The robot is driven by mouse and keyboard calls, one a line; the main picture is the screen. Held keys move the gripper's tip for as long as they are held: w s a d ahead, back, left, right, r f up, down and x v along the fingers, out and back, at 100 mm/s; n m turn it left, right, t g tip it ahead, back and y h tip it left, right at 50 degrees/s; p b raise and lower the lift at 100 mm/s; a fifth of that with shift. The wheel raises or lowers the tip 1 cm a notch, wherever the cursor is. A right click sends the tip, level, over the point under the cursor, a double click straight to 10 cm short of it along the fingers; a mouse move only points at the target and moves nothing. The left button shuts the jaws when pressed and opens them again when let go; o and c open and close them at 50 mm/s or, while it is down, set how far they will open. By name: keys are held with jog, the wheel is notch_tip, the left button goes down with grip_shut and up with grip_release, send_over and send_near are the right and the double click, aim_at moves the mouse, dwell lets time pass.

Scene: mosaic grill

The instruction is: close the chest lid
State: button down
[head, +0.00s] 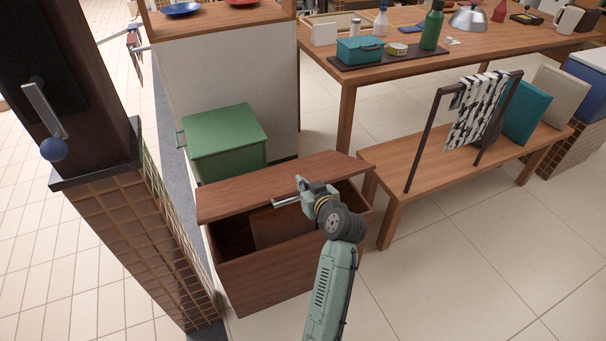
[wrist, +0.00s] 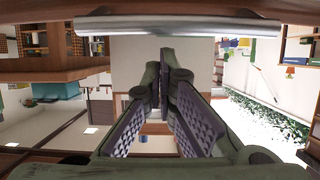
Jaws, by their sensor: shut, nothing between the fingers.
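The brown wooden chest (head: 272,278) stands on the floor at the centre of the head view. Its lid (head: 262,184) is partly open and tilted, with the dark inside showing below it. A silver bar handle (head: 286,202) shows at the lid's front edge, and a silver bar also crosses the top of the wrist view (wrist: 180,27). My gripper (head: 302,183) is at the lid's front edge, close to the handle. In the wrist view my gripper's fingers (wrist: 172,62) are together and empty, just below the bar. I cannot tell whether they touch the lid.
A green cabinet (head: 224,140) stands behind the chest. A tiled pillar (head: 140,240) is close on the left. A wooden bench (head: 430,165) with a towel rack stands on the right, and a table (head: 470,45) is behind it. Open floor lies at the front right.

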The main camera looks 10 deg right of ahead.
jog(key=shift+s+f, duration=0.2)
jog(key=shift+f, duration=0.05)
